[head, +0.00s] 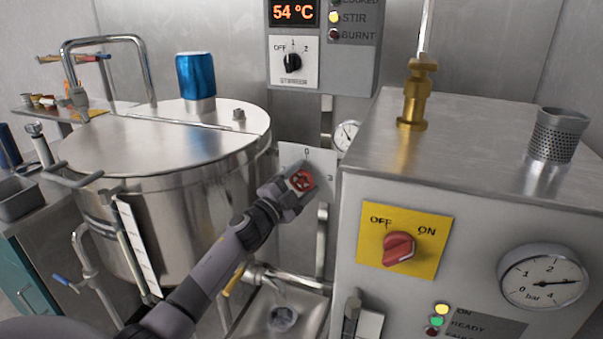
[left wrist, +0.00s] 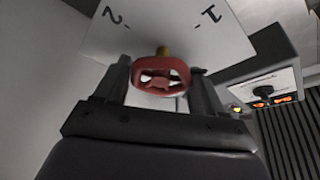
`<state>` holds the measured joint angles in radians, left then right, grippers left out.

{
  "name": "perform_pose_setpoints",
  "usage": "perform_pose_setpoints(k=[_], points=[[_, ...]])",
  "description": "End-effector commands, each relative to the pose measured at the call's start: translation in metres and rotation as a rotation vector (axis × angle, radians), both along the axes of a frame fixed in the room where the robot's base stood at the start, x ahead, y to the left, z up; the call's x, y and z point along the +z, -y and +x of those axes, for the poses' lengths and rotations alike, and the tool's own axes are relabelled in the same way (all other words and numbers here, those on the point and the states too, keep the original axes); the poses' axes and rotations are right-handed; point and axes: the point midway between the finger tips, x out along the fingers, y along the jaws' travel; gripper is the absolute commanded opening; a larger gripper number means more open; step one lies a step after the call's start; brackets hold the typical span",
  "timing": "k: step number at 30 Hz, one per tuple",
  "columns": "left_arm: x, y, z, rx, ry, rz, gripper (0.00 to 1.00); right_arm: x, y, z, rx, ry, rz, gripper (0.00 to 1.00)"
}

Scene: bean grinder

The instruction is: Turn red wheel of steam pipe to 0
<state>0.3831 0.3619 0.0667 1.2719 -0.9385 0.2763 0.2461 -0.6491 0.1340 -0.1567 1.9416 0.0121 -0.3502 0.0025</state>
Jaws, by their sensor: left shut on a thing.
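The red wheel (head: 302,180) sits in front of a pale dial plate (head: 322,160) between the big kettle and the grey machine. In the head view the plate shows a 0 at its top and a 3 at its right. My left gripper (head: 294,187) is shut on the red wheel. In the left wrist view the wheel (left wrist: 160,78) lies between the two dark fingers of my left gripper (left wrist: 161,85), with a brass stem behind it. There the plate (left wrist: 165,30) shows a 2 and a 1. My right gripper is in neither view.
A steel kettle (head: 165,160) stands left of the wheel. The grey machine (head: 470,150) to the right carries a red switch (head: 398,248) and a gauge (head: 543,277). A small gauge (head: 346,134) and pipes are close to the plate. A control box (head: 350,75) hangs above.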

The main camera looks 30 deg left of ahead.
Motion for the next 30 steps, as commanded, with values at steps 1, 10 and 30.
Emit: perform_pose_setpoints(k=[1, 10, 30], points=[[0.004, -0.001, 0.0, -0.001, -0.013, 0.049, 0.39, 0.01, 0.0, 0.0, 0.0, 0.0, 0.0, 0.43], [0.004, 0.0, 0.0, -0.001, -0.08, 0.326, 0.39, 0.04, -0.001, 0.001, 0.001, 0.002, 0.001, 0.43], [-0.002, 0.001, 0.0, -0.002, -0.184, 0.769, 0.39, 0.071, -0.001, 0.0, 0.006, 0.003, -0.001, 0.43]])
